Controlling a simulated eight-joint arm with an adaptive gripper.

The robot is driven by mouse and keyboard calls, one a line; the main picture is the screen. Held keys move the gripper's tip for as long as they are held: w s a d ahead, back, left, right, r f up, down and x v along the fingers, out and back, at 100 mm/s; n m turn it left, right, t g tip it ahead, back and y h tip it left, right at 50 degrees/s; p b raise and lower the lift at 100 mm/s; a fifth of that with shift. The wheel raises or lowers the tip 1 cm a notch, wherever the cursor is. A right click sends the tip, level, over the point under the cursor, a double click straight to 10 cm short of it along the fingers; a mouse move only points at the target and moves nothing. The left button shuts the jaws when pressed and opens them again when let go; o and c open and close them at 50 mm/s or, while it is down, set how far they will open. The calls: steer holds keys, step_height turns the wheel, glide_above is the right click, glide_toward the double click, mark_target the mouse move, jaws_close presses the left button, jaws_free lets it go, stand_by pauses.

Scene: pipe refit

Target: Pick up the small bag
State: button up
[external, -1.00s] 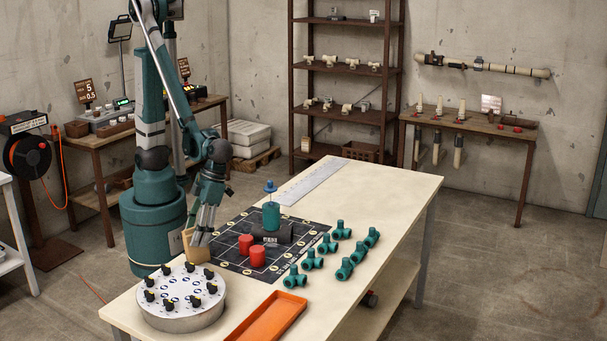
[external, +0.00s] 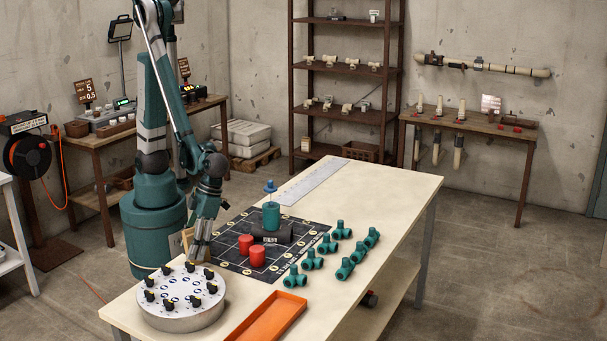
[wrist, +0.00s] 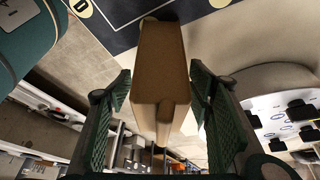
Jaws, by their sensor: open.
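The small bag is a plain brown, box-like packet (wrist: 160,62). In the wrist view it lies between the two dark green fingers of my gripper (wrist: 162,88), with a narrow gap on each side. In the external view the bag (external: 187,237) is at the table's left edge, beside the black mat, and is largely hidden by my fingers. My gripper (external: 197,250) points down there, open around the bag.
A round white dial plate with black knobs (external: 180,290) stands close in front. Several teal pipe fittings (external: 312,260) and an orange tray (external: 265,318) lie to the right.

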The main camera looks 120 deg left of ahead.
mark_target(184, 234)
steer(key=shift+s+d+f, duration=0.1)
steer(key=shift+d+f, duration=0.1)
steer(key=shift+f, duration=0.25)
steer(key=shift+c, duration=0.4)
steer(key=c, duration=1.4)
steer(key=shift+r, duration=0.2)
steer(key=shift+r+p, duration=1.35)
steer(key=shift+r, duration=3.45)
